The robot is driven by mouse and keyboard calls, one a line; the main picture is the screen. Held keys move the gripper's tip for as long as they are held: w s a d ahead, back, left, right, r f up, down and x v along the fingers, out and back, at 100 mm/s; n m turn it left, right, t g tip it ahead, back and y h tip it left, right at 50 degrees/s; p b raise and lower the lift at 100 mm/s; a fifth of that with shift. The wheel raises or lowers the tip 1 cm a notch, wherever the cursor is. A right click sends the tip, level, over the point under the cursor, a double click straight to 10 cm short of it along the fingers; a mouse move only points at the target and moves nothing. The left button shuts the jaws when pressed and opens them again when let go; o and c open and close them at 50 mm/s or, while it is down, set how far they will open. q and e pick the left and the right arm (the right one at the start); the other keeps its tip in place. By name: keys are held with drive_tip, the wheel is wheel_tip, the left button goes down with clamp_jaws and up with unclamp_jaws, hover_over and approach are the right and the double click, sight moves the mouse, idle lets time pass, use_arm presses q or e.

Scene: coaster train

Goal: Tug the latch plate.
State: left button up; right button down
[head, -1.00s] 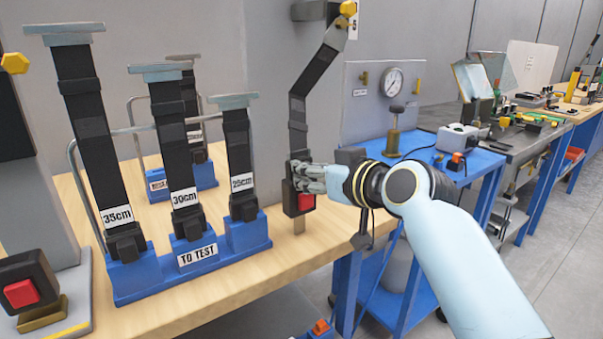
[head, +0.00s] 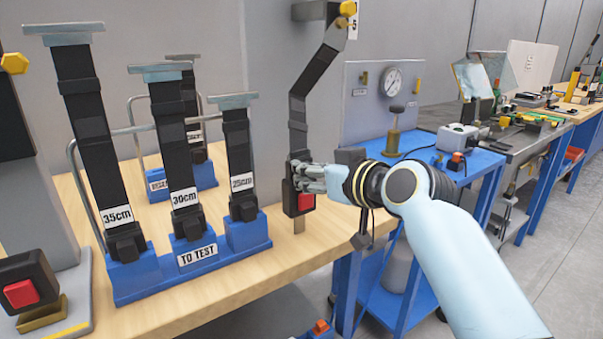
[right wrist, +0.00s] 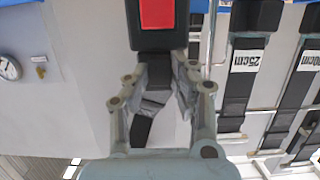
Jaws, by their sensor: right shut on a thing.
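A black buckle with a red button (head: 306,202) stands upright at the bench's front edge. It also shows at the top of the right wrist view, where its red button (right wrist: 157,13) faces me. A black strap (head: 298,108) runs from its top up to a bracket on the wall. My right gripper (head: 308,177) is shut at the buckle's upper end. In the right wrist view, my right gripper (right wrist: 158,88) is shut on the dark latch plate (right wrist: 157,74) where the strap meets the buckle. The fingers hide part of the plate. My left gripper is out of view.
A blue "TO TEST" rack (head: 205,262) holds several upright straps to the left on the wooden bench (head: 250,280). Another red-button buckle (head: 20,292) is at the lower left. A blue cart (head: 470,160) and pressure gauge (head: 392,80) are to the right.

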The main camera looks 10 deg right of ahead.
drive_tip(key=shift+w+r, duration=0.1)
drive_tip(key=shift+r, duration=0.15)
drive_tip(key=c, duration=1)
unclamp_jaws()
drive_tip(key=shift+c, duration=0.2)
drive_tip(key=v, duration=1.2)
drive_tip(key=s+d+f+m+g+h+b, duration=0.1)
drive_tip(key=s+d+f+g, duration=0.2)
drive_tip(key=f, duration=1.1)
drive_tip(key=s+d+f+m+g+h, duration=0.15)
drive_tip(key=s+f, duration=0.35)
drive_tip(key=f, duration=0.9)
drive_tip(key=s+d+f+g+h+b, duration=0.1)
drive_tip(key=s+d+f+g+h, duration=0.2)
drive_tip(key=f, duration=1)
drive_tip(key=s+d+f+g, duration=0.1)
drive_tip(key=s+f+g, duration=0.1)
drive_tip(key=s+f, duration=0.5)
drive_tip(key=s+d+f+g, duration=0.2)
drive_tip(key=s+f, duration=0.5)
drive_tip(key=s, duration=0.9)
drive_tip(key=s+d+f+g, duration=0.1)
drive_tip(key=s+f, duration=0.5)
drive_tip(key=s, duration=0.6)
drive_tip(key=shift+d+f+m+g, duration=0.15)
drive_tip(key=shift+f+m+g, duration=0.25)
drive_tip(key=shift+m+g, duration=0.05)
